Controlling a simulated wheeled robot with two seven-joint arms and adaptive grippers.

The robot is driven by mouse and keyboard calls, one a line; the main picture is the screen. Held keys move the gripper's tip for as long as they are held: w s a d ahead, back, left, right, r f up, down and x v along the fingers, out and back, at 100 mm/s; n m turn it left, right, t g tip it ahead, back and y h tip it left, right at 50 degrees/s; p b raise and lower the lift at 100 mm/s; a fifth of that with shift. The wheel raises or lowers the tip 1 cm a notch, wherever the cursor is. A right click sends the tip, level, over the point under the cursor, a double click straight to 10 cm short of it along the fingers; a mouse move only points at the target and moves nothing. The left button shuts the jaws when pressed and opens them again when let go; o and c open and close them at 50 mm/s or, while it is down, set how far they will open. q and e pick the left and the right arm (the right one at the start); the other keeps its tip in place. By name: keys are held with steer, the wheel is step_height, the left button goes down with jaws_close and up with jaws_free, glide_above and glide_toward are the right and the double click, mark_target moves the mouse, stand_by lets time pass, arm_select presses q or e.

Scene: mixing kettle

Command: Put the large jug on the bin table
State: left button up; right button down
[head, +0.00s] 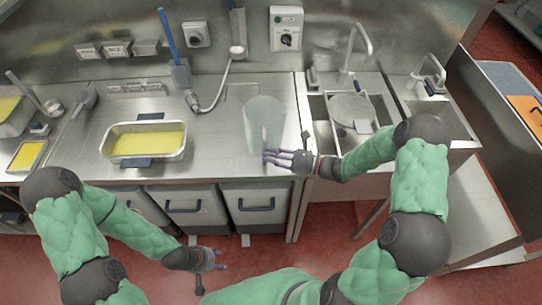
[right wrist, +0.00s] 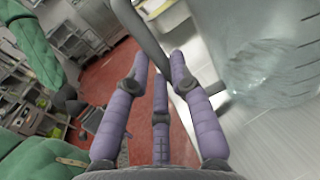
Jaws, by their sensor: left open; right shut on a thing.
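The large jug (head: 264,118) is tall, translucent and pale. It is upright over the right end of the steel counter (head: 215,130), close to its front edge. I cannot tell whether its base touches the counter. My right gripper (head: 272,157) is at the lower front of the jug. In the right wrist view the jug (right wrist: 262,65) fills the right side, and the fingers (right wrist: 160,75) are closed around a grey bar (right wrist: 150,35) that looks like its handle. My left gripper (head: 215,258) is open and empty, low in front of the counter.
Bins (head: 255,205) with dark handles sit under the counter. A tray of yellow liquid (head: 146,141) stands left of the jug. A sink (head: 350,110) is to the right. A lower steel table (head: 480,210) stands further right. Red floor lies in front.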

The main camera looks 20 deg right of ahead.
steer(key=shift+r, duration=0.15)
steer(key=shift+f, duration=0.2)
steer(key=c, duration=1.1)
jaws_free()
